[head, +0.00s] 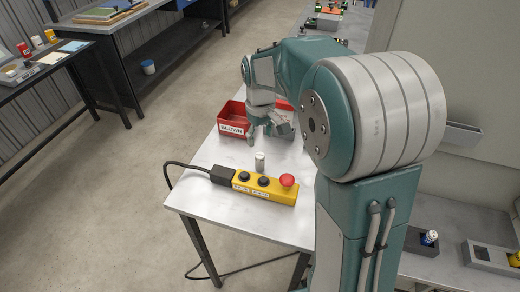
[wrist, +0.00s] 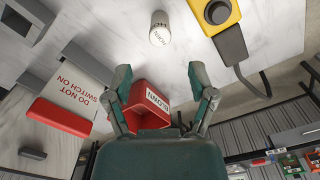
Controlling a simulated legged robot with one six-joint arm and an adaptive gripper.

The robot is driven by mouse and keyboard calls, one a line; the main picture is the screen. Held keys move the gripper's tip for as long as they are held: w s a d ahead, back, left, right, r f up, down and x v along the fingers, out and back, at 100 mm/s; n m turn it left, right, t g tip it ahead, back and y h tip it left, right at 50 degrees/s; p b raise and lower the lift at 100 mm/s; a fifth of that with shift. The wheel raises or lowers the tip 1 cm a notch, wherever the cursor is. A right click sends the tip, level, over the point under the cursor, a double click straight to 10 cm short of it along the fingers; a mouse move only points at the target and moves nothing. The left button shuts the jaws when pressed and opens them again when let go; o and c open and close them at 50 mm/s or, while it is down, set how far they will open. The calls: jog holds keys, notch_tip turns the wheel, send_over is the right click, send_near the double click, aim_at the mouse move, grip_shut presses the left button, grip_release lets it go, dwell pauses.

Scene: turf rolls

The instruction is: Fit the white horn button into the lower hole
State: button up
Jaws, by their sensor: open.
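The white horn button (head: 259,162) is a small pale cylinder on the grey table, just behind the yellow control box (head: 275,193). In the wrist view the button (wrist: 161,28) shows its HORN lettering and stands apart from my gripper. The yellow box also shows in the wrist view (wrist: 232,12), with one dark round fitting. In the head view it carries two dark round fittings and a red mushroom button; I cannot tell which is the lower hole. My gripper (wrist: 163,84) is open and empty, with fingers spread; in the head view it (head: 269,132) is above the table behind the button.
A red bin (head: 233,130) marked BLOWN stands at the table's back left, beside my gripper. A DO NOT SWITCH ON sign (wrist: 82,78) shows in the wrist view. A black cable (head: 171,176) leaves the box's left end. Bare table lies left of the button.

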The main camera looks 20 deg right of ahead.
jog(key=s+a+r+m+t, duration=0.1)
jog(key=s+r+m+t, duration=0.15)
jog(key=s+r, duration=0.75)
jog(key=s+a+f+m+t, duration=0.1)
jog(key=s+t, duration=0.2)
jog(key=s, duration=0.9)
jog(key=shift+s+a+f, duration=0.15)
jog(key=shift+s, duration=0.15)
jog(key=shift+o, duration=0.5)
jog(key=shift+s+f+m, duration=0.1)
jog(key=shift+s+m, duration=0.1)
jog(key=shift+m, duration=0.05)
jog(key=g, duration=0.5)
send_over(260, 155)
jog(key=f, duration=0.5)
jog(key=s+f, duration=0.1)
jog(key=f, duration=0.1)
jog(key=shift+f, duration=0.2)
jog(key=shift+w+f+g, duration=0.25)
jog(key=shift+w, duration=0.05)
jog(key=shift+f, duration=0.3)
jog(key=f, duration=1)
jog(key=shift+w+f, duration=0.15)
jog(key=shift+w, duration=0.05)
grip_shut()
